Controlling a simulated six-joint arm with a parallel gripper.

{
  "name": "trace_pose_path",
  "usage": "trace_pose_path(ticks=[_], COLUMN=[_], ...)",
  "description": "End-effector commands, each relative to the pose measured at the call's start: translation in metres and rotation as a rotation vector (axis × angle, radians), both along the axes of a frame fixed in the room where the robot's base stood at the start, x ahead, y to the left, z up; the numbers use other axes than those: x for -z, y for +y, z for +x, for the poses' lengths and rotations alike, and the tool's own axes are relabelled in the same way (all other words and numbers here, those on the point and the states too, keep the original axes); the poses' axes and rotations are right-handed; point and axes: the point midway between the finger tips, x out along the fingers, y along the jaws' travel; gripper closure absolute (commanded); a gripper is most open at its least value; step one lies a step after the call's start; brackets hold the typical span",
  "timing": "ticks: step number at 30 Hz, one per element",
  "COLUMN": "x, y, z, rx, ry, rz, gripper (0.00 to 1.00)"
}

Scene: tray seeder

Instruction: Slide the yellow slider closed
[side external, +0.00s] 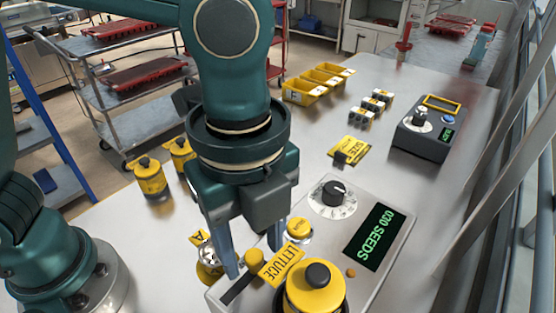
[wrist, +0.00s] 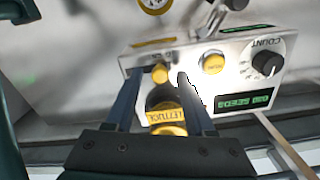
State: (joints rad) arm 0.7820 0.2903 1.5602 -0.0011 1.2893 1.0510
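The yellow slider knob (side external: 255,257) sits at the end of a dark slot (side external: 238,289) on top of the light grey seeder unit (side external: 395,255). In the wrist view the round yellow knob (wrist: 160,73) shows between my two fingers, nearer the left one. My gripper (side external: 252,260) points down over the unit and is open, one blue-grey finger on each side of the knob. The wrist view shows the open fingers (wrist: 157,79) with gaps beside the knob; contact cannot be told. A yellow jar with a LETTUCE label (side external: 281,264) stands close to the knob.
The unit also has a dial (side external: 334,192), a round yellow button (side external: 299,230) and a green display reading 030 SEEDS (side external: 374,238). A yellow-banded jar (side external: 209,262) stands left of my fingers. Yellow bins (side external: 318,83) and another control box (side external: 424,130) are farther back.

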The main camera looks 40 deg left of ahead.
Motion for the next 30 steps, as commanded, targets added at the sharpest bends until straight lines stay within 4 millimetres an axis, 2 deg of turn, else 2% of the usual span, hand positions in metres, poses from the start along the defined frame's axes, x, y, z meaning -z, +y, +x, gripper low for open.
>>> trace_pose_path(ticks=[1,3,4,30], x=[-0.0001,-0.0001,-0.0002,-0.0007], y=[0.0000,0.0000,0.0000,-0.0001], z=[0.0000,0.0000,0.0000,0.0002], rx=[0.000,0.000,0.000,0.000], ry=[0.000,0.000,0.000,-0.001], rz=[0.000,0.000,0.000,-0.001], gripper=[0.66,0.93,1.00,1.00])
